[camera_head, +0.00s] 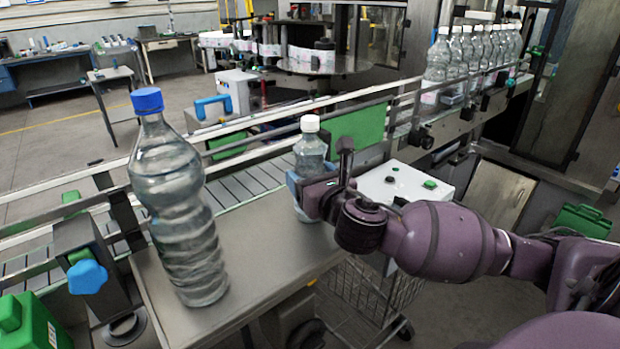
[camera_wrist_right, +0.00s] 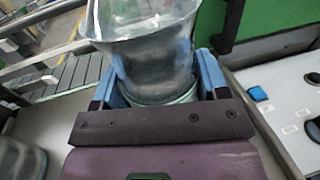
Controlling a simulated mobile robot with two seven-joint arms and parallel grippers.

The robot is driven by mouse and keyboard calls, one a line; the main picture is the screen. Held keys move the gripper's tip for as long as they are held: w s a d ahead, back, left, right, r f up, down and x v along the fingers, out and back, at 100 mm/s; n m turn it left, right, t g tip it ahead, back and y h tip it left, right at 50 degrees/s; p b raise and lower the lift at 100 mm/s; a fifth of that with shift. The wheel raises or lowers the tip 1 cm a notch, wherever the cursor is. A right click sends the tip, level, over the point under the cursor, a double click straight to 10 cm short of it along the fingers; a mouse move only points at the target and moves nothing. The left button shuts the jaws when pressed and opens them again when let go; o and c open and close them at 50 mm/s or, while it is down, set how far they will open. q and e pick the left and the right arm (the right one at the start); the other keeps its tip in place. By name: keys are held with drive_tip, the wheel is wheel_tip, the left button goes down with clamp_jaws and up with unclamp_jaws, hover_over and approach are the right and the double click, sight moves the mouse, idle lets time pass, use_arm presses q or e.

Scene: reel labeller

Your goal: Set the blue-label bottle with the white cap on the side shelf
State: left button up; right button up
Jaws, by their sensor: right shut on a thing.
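The white-capped bottle (camera_head: 310,150) is clear and upright at the edge of the side shelf (camera_head: 262,235), a grey metal plate. My right gripper (camera_head: 308,190) is shut around its lower middle. In the right wrist view the clear bottle (camera_wrist_right: 150,60) stands between the blue finger pads of my right gripper (camera_wrist_right: 155,90). The pads hide the part where a label may sit, so I cannot tell its label from the pads. Whether its base touches the shelf is not clear. My left gripper is not in view.
A large blue-capped bottle (camera_head: 175,200) stands on the shelf at left. The conveyor (camera_head: 245,183) with rails runs behind. A white control box (camera_head: 405,185) is right of the gripper. Several bottles (camera_head: 470,55) stand at back right. Shelf between the two bottles is clear.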

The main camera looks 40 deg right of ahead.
drive_tip(key=shift+f, duration=0.15)
drive_tip(key=o, duration=1.3)
drive_tip(key=shift+c, duration=0.2)
